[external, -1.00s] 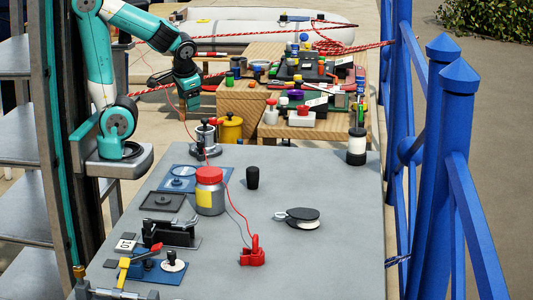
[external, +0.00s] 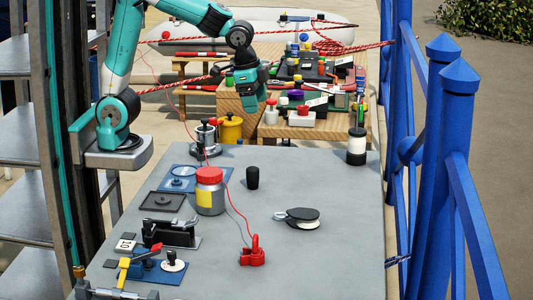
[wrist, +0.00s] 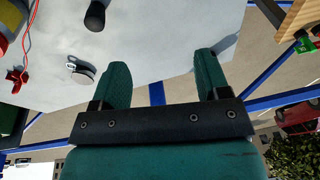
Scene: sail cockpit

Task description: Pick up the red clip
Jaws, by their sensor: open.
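The red clip (external: 253,252) stands upright on the grey table near its front, with a thin red cord running up from it. It also shows at the left edge of the wrist view (wrist: 17,80). My gripper (external: 254,104) is high above the far side of the table, well apart from the clip. In the wrist view my gripper (wrist: 163,75) has its two teal fingers wide apart with nothing between them.
A red-lidded jar (external: 210,192), a black cylinder (external: 252,178) and a black and white block (external: 297,217) stand on the table (external: 330,260). A latch fixture (external: 170,232) is at left. A blue railing (external: 450,180) borders the right. The table right of the clip is clear.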

